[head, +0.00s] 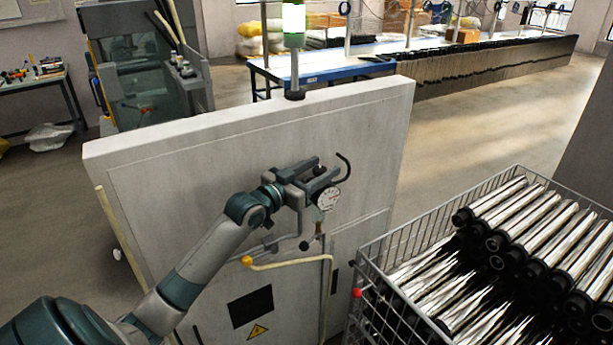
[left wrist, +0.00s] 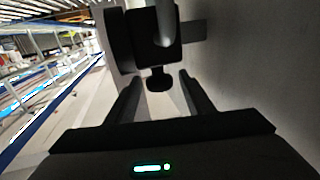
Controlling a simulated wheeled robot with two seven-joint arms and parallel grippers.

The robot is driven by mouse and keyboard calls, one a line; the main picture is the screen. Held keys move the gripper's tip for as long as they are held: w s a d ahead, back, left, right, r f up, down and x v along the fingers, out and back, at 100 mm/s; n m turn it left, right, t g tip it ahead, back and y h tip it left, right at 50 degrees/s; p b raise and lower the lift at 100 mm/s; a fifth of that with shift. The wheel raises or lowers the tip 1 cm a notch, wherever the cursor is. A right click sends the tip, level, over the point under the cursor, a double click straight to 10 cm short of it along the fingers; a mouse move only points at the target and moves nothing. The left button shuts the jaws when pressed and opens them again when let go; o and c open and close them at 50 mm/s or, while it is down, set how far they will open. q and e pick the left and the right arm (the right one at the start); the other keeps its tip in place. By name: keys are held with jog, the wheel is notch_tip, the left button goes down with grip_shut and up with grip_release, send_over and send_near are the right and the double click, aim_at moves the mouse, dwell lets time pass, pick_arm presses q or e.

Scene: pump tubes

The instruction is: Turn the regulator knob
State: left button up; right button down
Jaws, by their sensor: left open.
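The regulator with its round white gauge (head: 329,198) is mounted on the front of the grey cabinet (head: 210,175). A small dark regulator knob (head: 319,170) shows just above the gauge. My left gripper (head: 322,169) is open, with one finger on either side of the knob. In the left wrist view the black knob (left wrist: 158,79) hangs under the dark regulator body (left wrist: 155,45). There it sits between the open fingertips of my left gripper (left wrist: 160,80), with gaps on both sides. My right gripper is not in view.
A curved dark hose (head: 345,167) rises beside the regulator. A yellow pipe (head: 290,264) runs below it. A wire basket (head: 385,262) with several shiny tubes (head: 535,215) stands close on the right. A signal light (head: 294,25) tops the cabinet. Open floor lies behind.

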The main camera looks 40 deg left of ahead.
pick_arm(q)
jog(key=shift+s+a+f, duration=0.1)
jog(key=shift+s+f, duration=0.05)
jog(key=shift+s, duration=0.35)
jog(key=s+a+b, duration=0.2)
jog(key=s+b, duration=0.4)
jog(key=s, duration=1)
jog(key=shift+b, duration=0.35)
jog(key=shift+a, duration=0.1)
